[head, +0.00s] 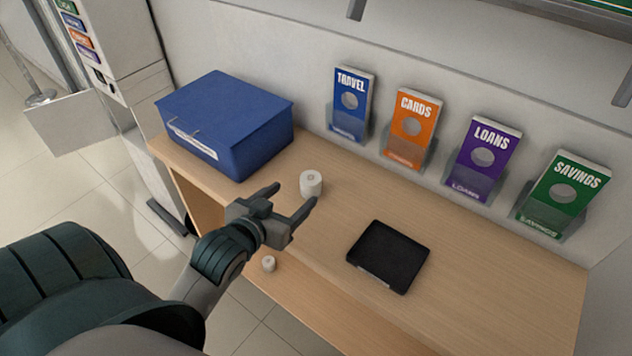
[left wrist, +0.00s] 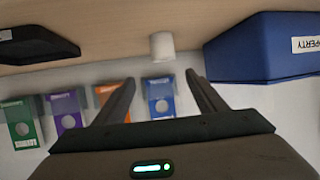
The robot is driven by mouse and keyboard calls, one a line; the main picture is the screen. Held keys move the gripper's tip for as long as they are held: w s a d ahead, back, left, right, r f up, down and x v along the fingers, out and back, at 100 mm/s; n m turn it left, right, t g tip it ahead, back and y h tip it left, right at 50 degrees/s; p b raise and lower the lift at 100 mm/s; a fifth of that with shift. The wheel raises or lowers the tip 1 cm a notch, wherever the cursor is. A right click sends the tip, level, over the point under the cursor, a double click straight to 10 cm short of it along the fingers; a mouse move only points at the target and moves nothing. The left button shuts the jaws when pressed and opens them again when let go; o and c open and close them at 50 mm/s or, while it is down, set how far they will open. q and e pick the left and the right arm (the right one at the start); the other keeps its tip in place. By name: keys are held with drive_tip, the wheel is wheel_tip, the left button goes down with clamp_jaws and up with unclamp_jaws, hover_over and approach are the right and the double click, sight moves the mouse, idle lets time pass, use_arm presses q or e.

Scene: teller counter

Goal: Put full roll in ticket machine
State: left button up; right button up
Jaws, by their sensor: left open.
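A larger white roll (head: 311,183) stands upright on the wooden counter, just beyond my left gripper's fingertips. It also shows in the left wrist view (left wrist: 162,46), ahead of the fingers and roughly between them. A smaller white roll (head: 268,264) is near the counter's front edge, close below my left wrist. My left gripper (head: 291,197) is open and empty, its fingers pointing toward the larger roll; they also show in the left wrist view (left wrist: 160,77). The grey-white ticket machine (head: 125,55) stands at the upper left with a panel (head: 72,122) swung open. My right gripper is out of view.
A blue box (head: 225,120) stands at the counter's left end, beside the larger roll. A black tablet-like pad (head: 389,257) lies to the right. Leaflet holders, such as the orange one (head: 411,125), line the back wall. The right part of the counter (head: 500,290) is clear.

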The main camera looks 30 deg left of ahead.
sight(313, 179)
use_arm(q)
drive_tip(key=shift+w+a+f+b, duration=0.15)
drive_tip(key=shift+w+f+b, duration=0.45)
drive_tip(key=shift+b, duration=0.4)
drive_tip(key=b+x, duration=0.2)
drive_tip(key=x, duration=0.1)
drive_tip(key=shift+a, duration=0.1)
drive_tip(key=p+x, duration=0.1)
drive_tip(key=x, duration=0.2)
drive_tip(key=p+x, duration=0.1)
drive_tip(key=x, duration=0.2)
drive_tip(key=shift+w+r, duration=0.15)
drive_tip(key=shift+w, duration=0.05)
drive_tip(key=shift+w+f+p, duration=0.3)
drive_tip(key=shift+w+f, duration=0.1)
drive_tip(key=shift+w, duration=0.2)
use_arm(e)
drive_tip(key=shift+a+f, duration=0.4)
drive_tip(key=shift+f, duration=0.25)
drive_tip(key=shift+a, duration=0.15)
